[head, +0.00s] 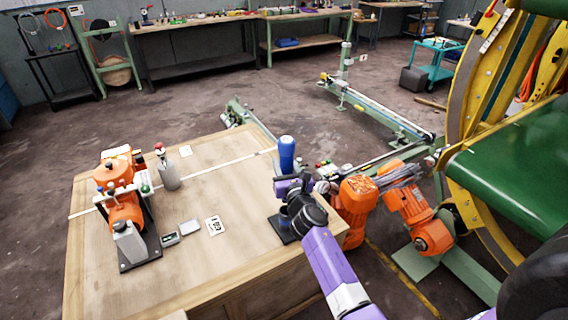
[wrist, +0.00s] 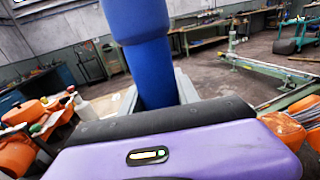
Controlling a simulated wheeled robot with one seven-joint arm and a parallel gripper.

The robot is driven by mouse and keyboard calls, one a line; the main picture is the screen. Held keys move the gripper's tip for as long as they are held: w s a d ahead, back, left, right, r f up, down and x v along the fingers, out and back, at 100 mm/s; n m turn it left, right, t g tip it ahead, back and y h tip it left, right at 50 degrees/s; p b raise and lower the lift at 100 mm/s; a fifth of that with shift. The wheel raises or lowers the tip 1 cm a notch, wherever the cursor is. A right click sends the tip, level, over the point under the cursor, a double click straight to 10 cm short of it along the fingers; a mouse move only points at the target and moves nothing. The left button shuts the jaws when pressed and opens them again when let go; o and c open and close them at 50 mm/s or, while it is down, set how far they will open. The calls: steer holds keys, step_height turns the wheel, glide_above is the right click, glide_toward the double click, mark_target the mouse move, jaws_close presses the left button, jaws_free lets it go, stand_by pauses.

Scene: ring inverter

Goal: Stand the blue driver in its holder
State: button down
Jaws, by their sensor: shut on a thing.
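The blue driver (head: 287,155) stands about upright, with its thick blue top above my gripper (head: 289,183). In the wrist view, the blue driver (wrist: 152,68) rises between the two grey fingers of my gripper (wrist: 156,98), which is shut on it. Its lower end is hidden behind my purple hand. A dark block (head: 280,229), perhaps the holder, sits on the table below my gripper near the right edge. My arm covers part of it, and I cannot tell whether the driver touches it.
The wooden table (head: 250,250) carries an orange machine (head: 122,195), a grey bottle (head: 168,173), small boxes and a white card (head: 214,226) at the left and middle. Orange machinery (head: 357,205) stands close to the right of my gripper. The table's middle is mostly clear.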

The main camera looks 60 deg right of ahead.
step_height(320, 180, down, 13)
steer(key=b, duration=1.2)
steer(key=shift+f+b, duration=0.3)
steer(key=shift+b, duration=0.05)
stand_by(0.4)
steer(key=c, duration=0.8)
jaws_free()
steer(key=shift+f, duration=0.25)
steer(key=shift+r+v, duration=0.1)
steer(key=shift+v, duration=1.9)
steer(key=shift+r+v, duration=0.15)
steer(key=shift+v, duration=1.8)
steer(key=shift+a+f, duration=0.1)
